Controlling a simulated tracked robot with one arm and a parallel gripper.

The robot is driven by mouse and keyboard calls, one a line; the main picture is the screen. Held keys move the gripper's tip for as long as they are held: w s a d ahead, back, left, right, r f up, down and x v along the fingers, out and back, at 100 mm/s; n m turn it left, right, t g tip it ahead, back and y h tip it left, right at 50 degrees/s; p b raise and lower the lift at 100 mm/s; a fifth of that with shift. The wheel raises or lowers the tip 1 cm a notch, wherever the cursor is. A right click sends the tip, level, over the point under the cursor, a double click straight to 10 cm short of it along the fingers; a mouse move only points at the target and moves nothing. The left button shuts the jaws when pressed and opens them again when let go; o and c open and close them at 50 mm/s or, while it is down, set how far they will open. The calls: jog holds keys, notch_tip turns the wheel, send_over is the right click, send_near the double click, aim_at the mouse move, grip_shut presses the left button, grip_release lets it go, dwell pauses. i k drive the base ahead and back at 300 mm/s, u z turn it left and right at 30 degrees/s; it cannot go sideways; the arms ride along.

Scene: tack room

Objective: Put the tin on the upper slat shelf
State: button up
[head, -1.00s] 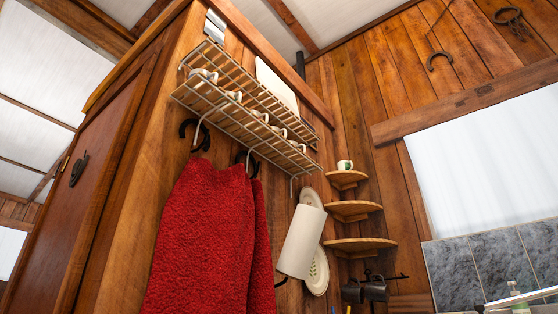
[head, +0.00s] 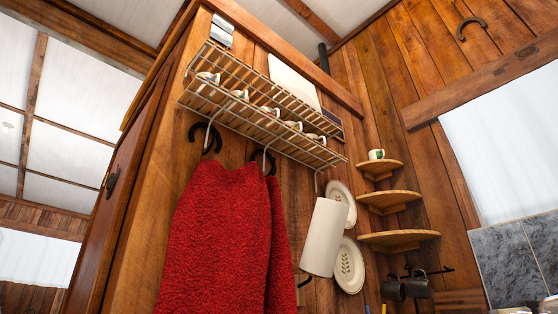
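No tin that I can make out is in view, and my gripper does not show. A wire rack of thin slats (head: 262,135) is fixed high on the wooden wall, seen from below. Several white cups stand in it, one of them a cup (head: 207,80) at its left end. I cannot tell whether this rack is the upper slat shelf. Three wooden corner shelves sit to its right: a top one (head: 384,174), a middle one (head: 388,209) and a bottom one (head: 402,243). A white and green mug (head: 376,154) stands on the top one.
A red towel (head: 220,235) hangs below the rack. A white paper roll (head: 325,237) and decorated plates (head: 349,266) are right of it. Dark mugs (head: 393,289) hang under the corner shelves. A wooden cabinet side (head: 125,220) is at left, and a bright window (head: 505,150) at right.

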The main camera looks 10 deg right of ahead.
aim_at(260, 90)
jog(key=i, duration=1)
